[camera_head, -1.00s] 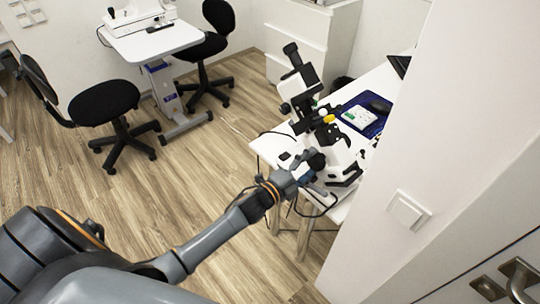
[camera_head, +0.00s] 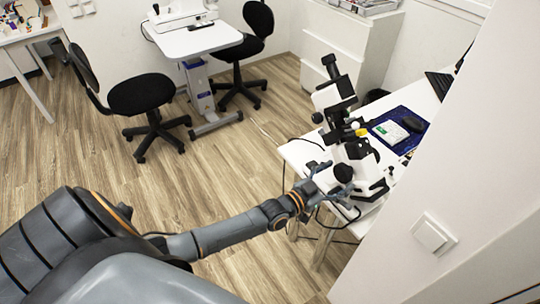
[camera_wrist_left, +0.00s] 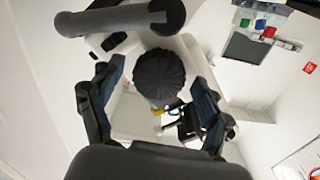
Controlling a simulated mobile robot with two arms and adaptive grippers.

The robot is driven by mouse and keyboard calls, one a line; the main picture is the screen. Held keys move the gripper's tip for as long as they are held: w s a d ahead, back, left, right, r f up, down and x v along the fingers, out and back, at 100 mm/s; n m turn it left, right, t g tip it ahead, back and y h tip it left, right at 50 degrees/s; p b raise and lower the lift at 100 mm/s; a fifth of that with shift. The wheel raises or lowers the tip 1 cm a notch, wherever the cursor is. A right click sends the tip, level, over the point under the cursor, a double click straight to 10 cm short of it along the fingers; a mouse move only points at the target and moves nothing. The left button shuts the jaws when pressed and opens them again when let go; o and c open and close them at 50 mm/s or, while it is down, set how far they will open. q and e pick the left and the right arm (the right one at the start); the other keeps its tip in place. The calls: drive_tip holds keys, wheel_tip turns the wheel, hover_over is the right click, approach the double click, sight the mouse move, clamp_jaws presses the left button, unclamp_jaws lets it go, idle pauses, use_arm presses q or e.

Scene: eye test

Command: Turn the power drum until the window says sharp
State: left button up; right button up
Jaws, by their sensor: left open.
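The lensmeter (camera_head: 345,125), a white and black instrument with a tilted black eyepiece tube, stands on the white table. A black ribbed round knob, which looks like the power drum (camera_wrist_left: 158,75), fills the middle of the left wrist view. In the head view the dark drum (camera_head: 343,172) is low on the instrument, at my left gripper (camera_head: 331,178). My left gripper (camera_wrist_left: 158,92) is open, one finger on each side of the drum in the picture; I cannot tell if they touch it. No readable window shows. My right gripper is out of view.
A white wall (camera_head: 440,170) stands close on the right. Black chairs (camera_head: 140,93) and open wooden floor (camera_head: 215,165) are to the left.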

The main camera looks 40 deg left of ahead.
use_arm(q)
drive_tip(key=shift+f+n, duration=0.1)
drive_tip(key=shift+n, duration=0.6)
drive_tip(key=b+v, duration=0.2)
drive_tip(key=v, duration=1.2)
drive_tip(key=s+a+f+g+y+p, duration=0.1)
drive_tip(key=s+a+f+g+y, duration=0.1)
drive_tip(key=f, duration=0.8)
drive_tip(key=s+a+f+g+y, duration=0.2)
drive_tip(key=s+a+f+g, duration=0.1)
drive_tip(key=f, duration=0.8)
drive_tip(key=shift+s+n+p, duration=0.25)
drive_tip(key=shift+n+p, duration=0.15)
drive_tip(key=shift+f, duration=0.15)
drive_tip(key=s+f+g+y, duration=0.2)
drive_tip(key=s+f+g, duration=0.4)
drive_tip(key=s+f, duration=0.85)
drive_tip(key=s+d+f+g, duration=0.1)
drive_tip(key=s+f, duration=0.3)
drive_tip(key=s, duration=0.4)
drive_tip(key=s+d+f+g, duration=0.2)
drive_tip(key=s+f+g, duration=0.2)
drive_tip(key=s, duration=0.5)
drive_tip(key=shift+s+d+f+n, duration=0.2)
drive_tip(key=shift+s+f+n, duration=0.1)
drive_tip(key=shift+f, duration=0.15)
